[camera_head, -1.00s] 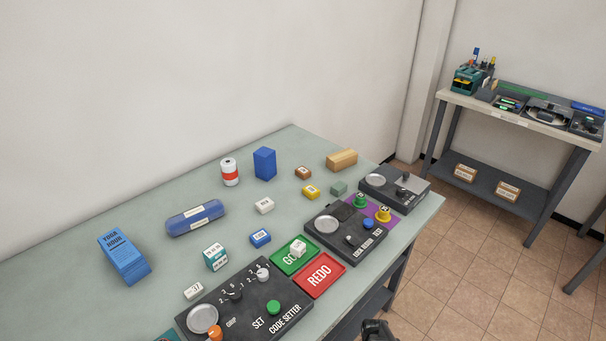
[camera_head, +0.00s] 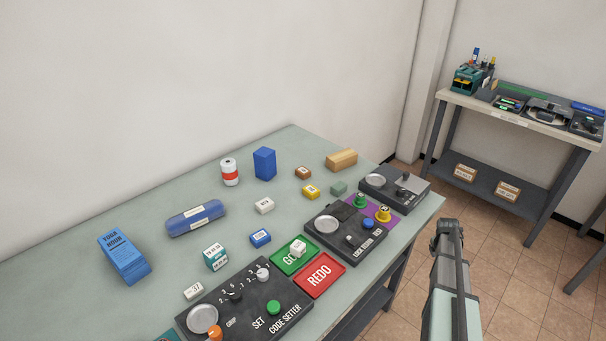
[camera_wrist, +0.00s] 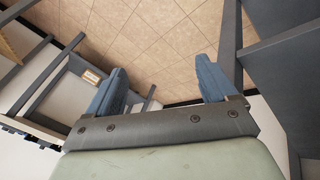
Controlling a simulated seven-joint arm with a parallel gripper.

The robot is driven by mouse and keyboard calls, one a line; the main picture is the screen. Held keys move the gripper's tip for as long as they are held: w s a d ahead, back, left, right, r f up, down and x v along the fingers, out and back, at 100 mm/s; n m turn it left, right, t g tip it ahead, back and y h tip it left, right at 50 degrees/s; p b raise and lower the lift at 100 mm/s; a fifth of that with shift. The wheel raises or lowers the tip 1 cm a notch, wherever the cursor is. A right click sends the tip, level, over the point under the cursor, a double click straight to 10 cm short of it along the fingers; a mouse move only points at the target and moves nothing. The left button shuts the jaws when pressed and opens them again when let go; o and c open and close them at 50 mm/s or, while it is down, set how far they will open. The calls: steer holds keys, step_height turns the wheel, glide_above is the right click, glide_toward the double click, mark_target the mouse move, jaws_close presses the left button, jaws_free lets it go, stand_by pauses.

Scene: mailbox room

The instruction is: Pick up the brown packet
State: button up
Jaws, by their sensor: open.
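A small brown packet (camera_head: 302,172) with a pale label lies on the grey-green table (camera_head: 190,262), towards the back right. A longer tan block (camera_head: 341,159) lies just behind it to the right. My gripper (camera_wrist: 160,82) is open in the wrist view, with two blue fingers wide apart and nothing between them. Floor tiles show beyond the fingers. In the head view my arm rises at the lower right, off the table's right edge and well apart from the brown packet. The packet is not visible in the wrist view.
A yellow block (camera_head: 311,192), a white block (camera_head: 264,205), a blue box (camera_head: 265,163) and a red-white can (camera_head: 229,172) stand near the packet. Dark control panels (camera_head: 345,232) line the table's front edge. A side bench (camera_head: 520,116) stands at right.

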steer(key=w+d+r+n+t+h, duration=0.1)
steer(key=w+d+r, duration=0.35)
steer(key=r, duration=0.25)
steer(key=w+d+r+t+h, duration=0.1)
steer(key=w+d+r, duration=0.35)
steer(key=r, duration=0.25)
steer(key=w+a+r+n+g+y, duration=0.15)
steer(key=w+a+r+n, duration=0.25)
steer(key=w+a+r, duration=0.6)
steer(key=w+a+r+n+t+y, duration=0.15)
steer(key=w+a+r+n, duration=0.4)
steer(key=a, duration=0.85)
step_height(320, 180, up, 6)
steer(key=f+n+g+y, duration=0.1)
steer(key=n+g+y, duration=0.35)
steer(key=n, duration=0.95)
glide_above(303, 170)
steer(key=g+h, duration=0.1)
steer(key=h, duration=0.1)
step_height(303, 170, down, 13)
steer(key=c, duration=1.1)
steer(key=shift+c, duration=0.2)
